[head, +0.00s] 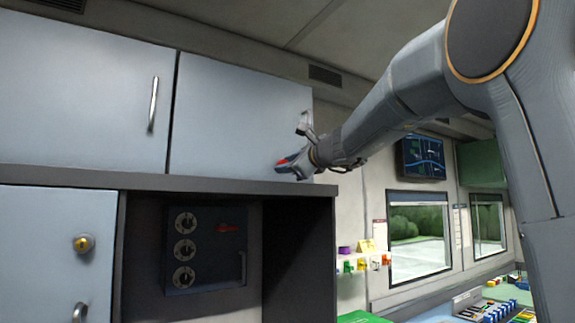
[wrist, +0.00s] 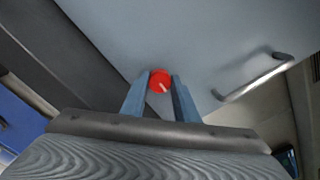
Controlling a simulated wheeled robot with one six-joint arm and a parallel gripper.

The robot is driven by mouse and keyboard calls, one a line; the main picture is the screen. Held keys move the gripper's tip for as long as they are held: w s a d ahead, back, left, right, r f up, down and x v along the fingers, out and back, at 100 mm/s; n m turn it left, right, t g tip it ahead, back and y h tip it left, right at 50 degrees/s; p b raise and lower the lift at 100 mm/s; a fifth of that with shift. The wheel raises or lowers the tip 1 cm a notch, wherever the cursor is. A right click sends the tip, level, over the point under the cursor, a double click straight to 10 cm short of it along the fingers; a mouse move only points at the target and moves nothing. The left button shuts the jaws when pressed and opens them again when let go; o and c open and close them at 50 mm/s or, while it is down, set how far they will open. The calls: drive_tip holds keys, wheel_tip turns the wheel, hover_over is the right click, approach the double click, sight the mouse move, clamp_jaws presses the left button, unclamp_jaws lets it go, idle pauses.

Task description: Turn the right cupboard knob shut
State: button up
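The right cupboard door (head: 235,120) is pale blue-grey and looks flush in its frame. Its red knob (wrist: 160,80) sits near the door's lower right corner, with a pale mark pointing down and slightly right in the wrist view. The knob shows as a red patch (head: 287,161) in the head view, partly hidden by my gripper (head: 296,166). In the wrist view my gripper's two blue-grey fingers (wrist: 160,88) stand on either side of the knob, their tips against its sides with no clear gap. The door's metal handle (wrist: 254,78) is to the right of the fingers.
The left cupboard door (head: 85,95) has a vertical handle (head: 153,104). Below is a dark shelf edge (head: 150,182) over an open recess with a dial panel (head: 205,248). A lower door (head: 50,240) has a brass lock (head: 83,243). A window (head: 418,235) and desk are to the right.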

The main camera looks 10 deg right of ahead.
drive_tip(key=c, duration=0.4)
drive_tip(key=shift+n+b, duration=0.3)
drive_tip(key=shift+b, duration=0.15)
drive_tip(key=n+b, duration=0.1)
drive_tip(key=b, duration=0.1)
drive_tip(key=n+b, duration=0.1)
drive_tip(key=b, duration=0.1)
drive_tip(key=shift+f+n, duration=0.25)
drive_tip(key=shift+n, duration=0.05)
drive_tip(key=n+b, duration=0.5)
drive_tip(key=b, duration=0.2)
drive_tip(key=n+b, duration=0.4)
drive_tip(key=b, duration=0.1)
drive_tip(key=shift+w+n, duration=0.1)
drive_tip(key=shift+n, duration=0.3)
drive_tip(key=n+b, duration=0.4)
drive_tip(key=shift+n, duration=0.4)
drive_tip(key=shift+b, duration=0.3)
